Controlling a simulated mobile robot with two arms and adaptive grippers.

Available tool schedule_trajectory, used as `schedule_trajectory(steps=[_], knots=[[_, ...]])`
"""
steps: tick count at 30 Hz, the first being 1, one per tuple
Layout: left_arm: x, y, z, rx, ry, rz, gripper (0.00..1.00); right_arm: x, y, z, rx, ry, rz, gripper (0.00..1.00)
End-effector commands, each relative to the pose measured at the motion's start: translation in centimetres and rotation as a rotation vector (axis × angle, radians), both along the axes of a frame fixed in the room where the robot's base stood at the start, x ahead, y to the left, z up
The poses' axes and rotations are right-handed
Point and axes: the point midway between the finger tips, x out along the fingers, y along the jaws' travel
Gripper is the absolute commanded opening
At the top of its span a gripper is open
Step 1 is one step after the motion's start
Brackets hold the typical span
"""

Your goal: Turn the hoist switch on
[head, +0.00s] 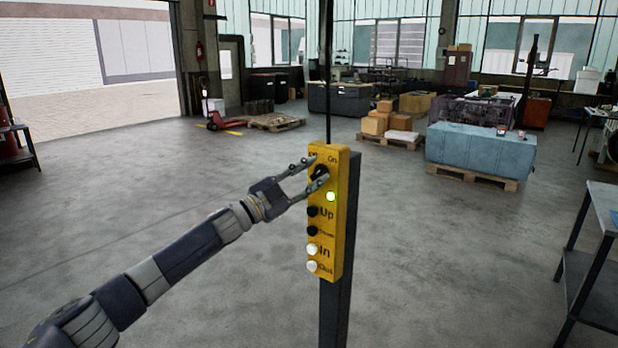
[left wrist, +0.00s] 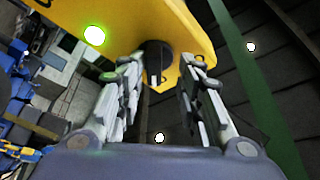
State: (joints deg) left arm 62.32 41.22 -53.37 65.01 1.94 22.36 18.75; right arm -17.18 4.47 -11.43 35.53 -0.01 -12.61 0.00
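The yellow hoist control box (head: 328,225) stands upright on a dark post. Its black rotary switch (head: 321,171) is near the top, below an "On" label at the upper right and a partly covered label at the upper left. A green lamp (head: 331,196) below the switch is lit. My left gripper (head: 318,169) is at the box with its fingers apart, one on each side of the switch. In the left wrist view the switch (left wrist: 157,62) shows between the fingertips, and I see a gap on the right side; contact is unclear. My right gripper is out of view.
Below the lamp are black "Up" and down buttons (head: 313,211) and pale "In" and "Out" buttons (head: 313,249). A grey metal table (head: 602,205) stands at the right edge. A blue covered block (head: 480,152) sits on a pallet behind. The floor around the post is clear.

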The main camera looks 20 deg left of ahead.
Motion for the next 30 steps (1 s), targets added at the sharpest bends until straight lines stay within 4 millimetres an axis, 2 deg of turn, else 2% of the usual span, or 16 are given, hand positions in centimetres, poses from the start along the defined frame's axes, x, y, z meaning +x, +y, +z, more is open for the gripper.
schedule_trajectory(steps=[6,11,24,30], knots=[[-0.1,-0.1,-0.3,0.001,0.004,-0.002,0.33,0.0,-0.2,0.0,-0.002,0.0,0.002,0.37],[-0.9,0.6,-0.9,0.002,0.007,-0.001,0.33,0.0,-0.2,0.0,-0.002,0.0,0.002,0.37],[-7.3,5.3,-3.0,0.002,0.006,-0.002,0.33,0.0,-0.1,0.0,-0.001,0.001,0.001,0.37],[-8.9,6.4,-3.4,0.001,0.001,-0.003,0.33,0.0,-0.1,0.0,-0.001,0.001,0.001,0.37]])
